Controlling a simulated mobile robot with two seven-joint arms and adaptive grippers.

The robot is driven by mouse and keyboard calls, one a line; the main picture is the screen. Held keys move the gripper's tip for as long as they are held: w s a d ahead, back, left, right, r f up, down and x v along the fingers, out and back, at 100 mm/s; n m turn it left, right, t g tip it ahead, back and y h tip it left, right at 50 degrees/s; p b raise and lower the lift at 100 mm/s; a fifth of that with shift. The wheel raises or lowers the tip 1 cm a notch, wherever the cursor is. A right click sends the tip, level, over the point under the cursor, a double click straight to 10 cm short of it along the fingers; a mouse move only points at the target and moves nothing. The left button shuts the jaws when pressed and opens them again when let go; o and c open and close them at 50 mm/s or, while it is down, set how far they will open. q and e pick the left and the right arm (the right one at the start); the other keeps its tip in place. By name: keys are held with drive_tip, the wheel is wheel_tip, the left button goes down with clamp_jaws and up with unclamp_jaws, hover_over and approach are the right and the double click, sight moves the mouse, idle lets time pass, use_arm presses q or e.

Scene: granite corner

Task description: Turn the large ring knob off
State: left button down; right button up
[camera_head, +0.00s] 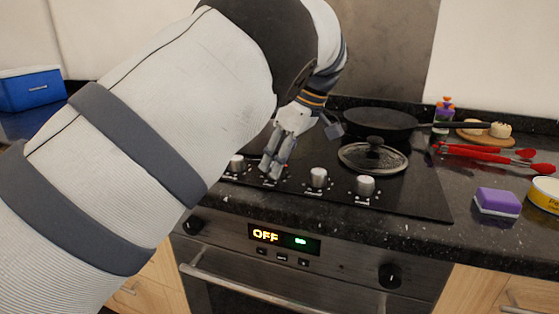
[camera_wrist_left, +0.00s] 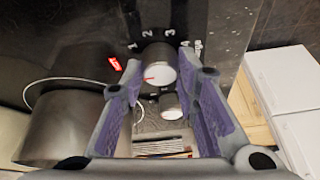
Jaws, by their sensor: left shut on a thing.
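A row of silver knobs stands along the front of the black cooktop. The leftmost knob (camera_head: 237,165) and two on the right, a knob (camera_head: 318,178) and an end knob (camera_head: 365,187), show in the head view. My left gripper (camera_head: 270,172) points down over the place between them and hides the knob there. In the left wrist view a knob (camera_wrist_left: 158,66) with a red pointer lies between the fingertips of this gripper (camera_wrist_left: 168,80), which is shut on it. Numbers 1 to 4 and a red label (camera_wrist_left: 115,64) surround it. My right gripper is out of view.
A black pan (camera_head: 378,122) and a glass lid (camera_head: 373,156) are on the cooktop behind the knobs. The oven panel (camera_head: 285,240) reads OFF.

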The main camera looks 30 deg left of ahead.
use_arm(q)
drive_tip(key=shift+f, duration=0.15)
drive_tip(key=c, duration=1.2)
unclamp_jaws()
drive_tip(key=shift+c, duration=0.2)
drive_tip(key=v, duration=0.7)
drive_tip(key=shift+r, duration=0.3)
